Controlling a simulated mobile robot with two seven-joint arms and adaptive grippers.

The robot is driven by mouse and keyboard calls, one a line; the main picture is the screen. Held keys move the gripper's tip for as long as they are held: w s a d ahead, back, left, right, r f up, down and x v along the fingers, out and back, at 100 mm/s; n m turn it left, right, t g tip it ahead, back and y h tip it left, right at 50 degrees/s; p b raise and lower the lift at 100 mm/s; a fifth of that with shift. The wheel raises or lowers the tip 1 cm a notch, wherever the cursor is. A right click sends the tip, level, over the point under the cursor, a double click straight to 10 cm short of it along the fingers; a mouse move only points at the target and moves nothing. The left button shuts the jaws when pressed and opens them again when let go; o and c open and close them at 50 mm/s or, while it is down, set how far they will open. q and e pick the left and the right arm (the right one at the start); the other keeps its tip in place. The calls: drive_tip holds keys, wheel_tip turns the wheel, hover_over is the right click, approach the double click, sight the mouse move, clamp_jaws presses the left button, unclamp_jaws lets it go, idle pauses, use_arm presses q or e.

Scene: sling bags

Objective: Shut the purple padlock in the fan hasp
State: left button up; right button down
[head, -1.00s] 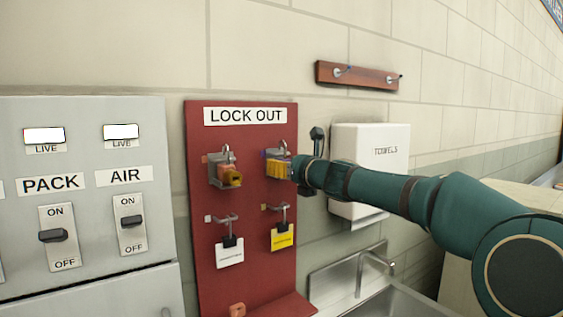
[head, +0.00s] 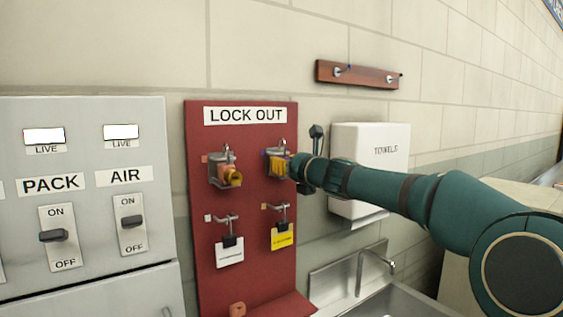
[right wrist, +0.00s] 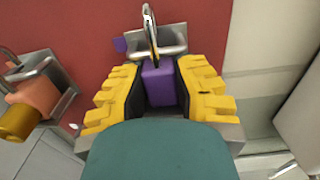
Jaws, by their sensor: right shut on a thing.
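The purple padlock (right wrist: 158,84) sits upright in the upper right bracket (right wrist: 168,40) of the red LOCK OUT board, its metal shackle (right wrist: 150,25) rising above. My right gripper (right wrist: 158,78) has its yellow-padded fingers on both sides of the padlock's body and is shut on it. In the head view the right gripper (head: 278,165) reaches the board from the right and hides most of the padlock. A small purple marker (right wrist: 120,44) is beside the bracket. I cannot make out a fan hasp in these views. My left gripper is not in view.
An orange padlock (head: 226,166) with a yellow round part sits in the bracket to the left. Tags hang below: white (head: 230,253) and yellow (head: 282,237). The switch cabinet (head: 85,190) is left; the towel dispenser (head: 372,150) and sink (head: 385,300) are right.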

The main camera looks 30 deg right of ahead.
drive_tip(key=shift+r, duration=0.1)
drive_tip(key=s+b, duration=0.1)
drive_tip(key=s, duration=0.7)
drive_tip(key=shift+d, duration=0.35)
idle(0.8)
idle(0.5)
